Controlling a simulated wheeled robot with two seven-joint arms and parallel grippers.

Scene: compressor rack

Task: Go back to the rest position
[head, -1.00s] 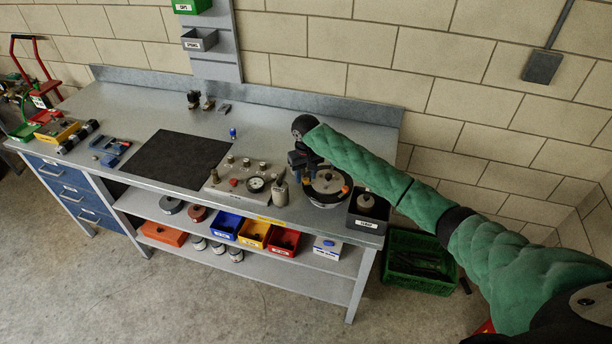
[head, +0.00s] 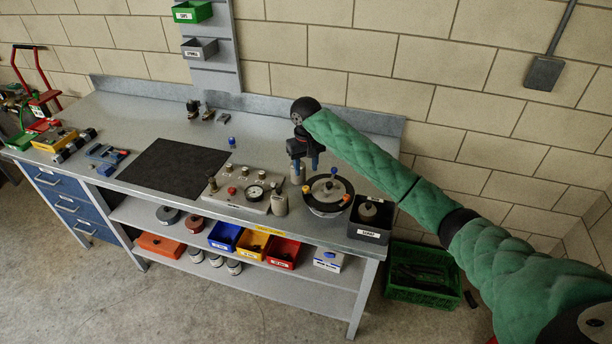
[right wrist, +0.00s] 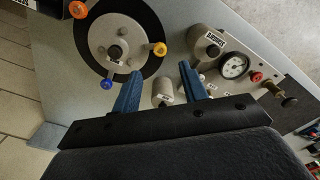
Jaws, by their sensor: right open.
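My right gripper (head: 308,166) is above the right part of the grey workbench (head: 262,120), pointing down. Its two blue fingers (right wrist: 165,95) are apart, with nothing held between them. In the right wrist view, a grey cylinder on the bench shows between the fingers from above. Just right of the gripper in the head view is a round black-rimmed fixture (head: 326,190) with blue, yellow and orange knobs; it also shows in the right wrist view (right wrist: 100,45). My left gripper does not show.
A gauge panel (head: 238,188) and a grey bottle (head: 280,203) stand left of the gripper. A dark bin (head: 369,233) stands at the bench's right end. A black mat (head: 172,165) lies mid-bench. A green crate (head: 420,288) is on the floor. The wall is behind.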

